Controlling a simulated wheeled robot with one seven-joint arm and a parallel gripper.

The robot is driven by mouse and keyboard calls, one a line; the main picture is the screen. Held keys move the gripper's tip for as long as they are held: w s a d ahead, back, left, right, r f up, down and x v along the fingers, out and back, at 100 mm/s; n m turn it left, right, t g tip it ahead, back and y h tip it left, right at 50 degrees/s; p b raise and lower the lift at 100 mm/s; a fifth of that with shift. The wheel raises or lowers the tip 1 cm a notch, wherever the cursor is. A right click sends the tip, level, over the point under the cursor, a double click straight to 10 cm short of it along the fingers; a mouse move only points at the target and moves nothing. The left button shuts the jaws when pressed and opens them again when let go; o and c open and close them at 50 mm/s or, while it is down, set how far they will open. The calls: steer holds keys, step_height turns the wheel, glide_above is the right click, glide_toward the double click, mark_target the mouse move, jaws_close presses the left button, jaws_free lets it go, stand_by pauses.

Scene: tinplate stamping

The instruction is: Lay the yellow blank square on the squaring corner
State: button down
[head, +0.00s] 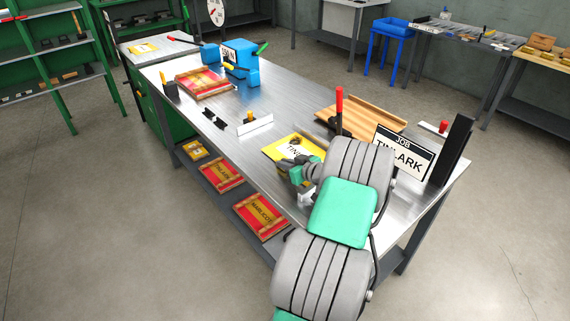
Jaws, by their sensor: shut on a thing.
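The yellow blank (283,146), with dark lettering starting "TIN", is at the near middle of the bench. My gripper (303,161) is at its near right edge and shut on it; my wrist hides part of the lettering and the fingertips. I cannot tell whether the blank touches the bench top. The squaring corner is not certain: a low pale metal fence with a yellow knob (254,126) stands left of and behind the blank, and small black brackets (213,119) lie farther left.
A wooden board (372,115) and upright red handle (339,100) stand behind my arm. A "JOB" sign (403,151) and black upright (453,148) are at right. A blue machine (241,65) and red tray (205,82) are far left. Bare bench top (290,112) lies between.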

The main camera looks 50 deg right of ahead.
steer(key=shift+f, duration=0.15)
steer(key=c, duration=2)
jaws_free()
steer(key=o, duration=0.5)
steer(key=shift+c, duration=0.2)
